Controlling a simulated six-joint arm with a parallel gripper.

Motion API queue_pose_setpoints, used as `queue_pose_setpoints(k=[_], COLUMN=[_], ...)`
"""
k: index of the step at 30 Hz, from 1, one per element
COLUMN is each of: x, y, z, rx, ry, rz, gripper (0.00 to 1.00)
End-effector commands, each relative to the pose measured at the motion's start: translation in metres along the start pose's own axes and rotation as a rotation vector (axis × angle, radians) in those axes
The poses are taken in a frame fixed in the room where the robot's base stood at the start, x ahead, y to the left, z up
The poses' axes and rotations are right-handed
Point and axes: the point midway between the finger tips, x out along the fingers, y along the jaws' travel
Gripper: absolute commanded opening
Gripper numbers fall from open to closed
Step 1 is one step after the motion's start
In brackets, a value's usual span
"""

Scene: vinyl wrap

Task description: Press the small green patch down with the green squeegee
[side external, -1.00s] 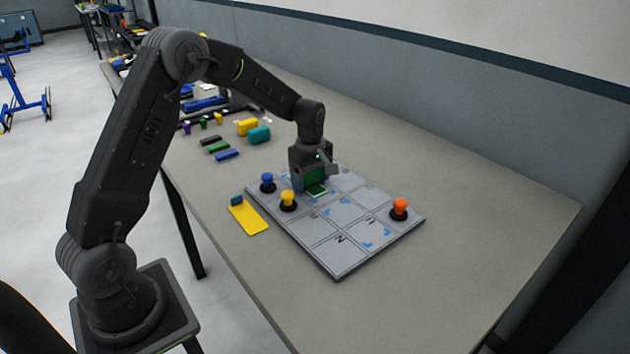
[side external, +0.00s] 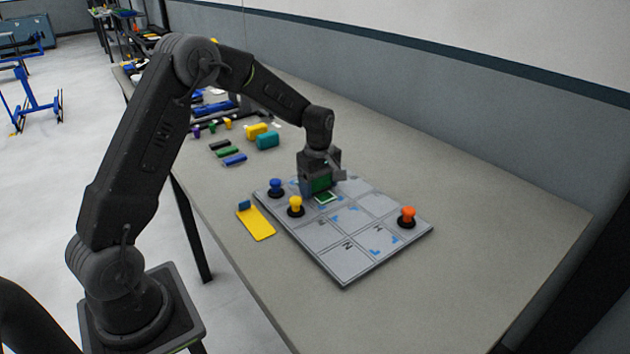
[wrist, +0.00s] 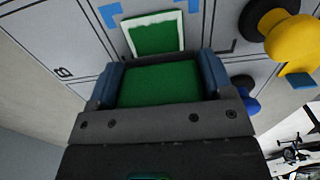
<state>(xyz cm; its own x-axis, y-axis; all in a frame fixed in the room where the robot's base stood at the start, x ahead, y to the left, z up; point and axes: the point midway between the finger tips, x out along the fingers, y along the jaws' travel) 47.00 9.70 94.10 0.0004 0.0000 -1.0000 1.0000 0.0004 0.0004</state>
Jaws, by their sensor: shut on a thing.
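My gripper (side external: 319,190) is shut on the green squeegee (wrist: 158,84), a green block between the two blue-grey fingers in the wrist view. In the side external view the squeegee (side external: 320,185) is low over the grey panel (side external: 347,265). The small green patch (wrist: 154,35), with a white border, lies on the panel just beyond the squeegee's edge. It also shows in the side external view (side external: 326,197), right beside the squeegee. Whether the squeegee touches the patch or the panel I cannot tell.
A blue knob (side external: 276,187), a yellow knob (side external: 296,205) and an orange knob (side external: 407,216) stand on the panel. A yellow card with a blue end (side external: 258,224) lies to its left. Several coloured blocks lie further back. The table's right side is clear.

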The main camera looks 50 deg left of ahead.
Motion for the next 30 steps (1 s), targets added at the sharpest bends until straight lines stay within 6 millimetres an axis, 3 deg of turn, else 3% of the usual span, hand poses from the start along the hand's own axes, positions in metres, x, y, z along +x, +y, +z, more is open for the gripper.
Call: queue_pose_setpoints(k=[15, 19, 22, 30], x=[0.001, 0.001, -0.022, -0.037], y=[-0.001, -0.001, 0.000, 0.000], z=[0.033, 0.033, 0.033, 0.033], rx=[0.002, 0.000, 0.000, 0.000], ry=[-0.001, -0.001, 0.001, 0.000], rz=[-0.002, -0.003, 0.004, 0.002], gripper=[0.48, 0.48, 0.48, 0.48])
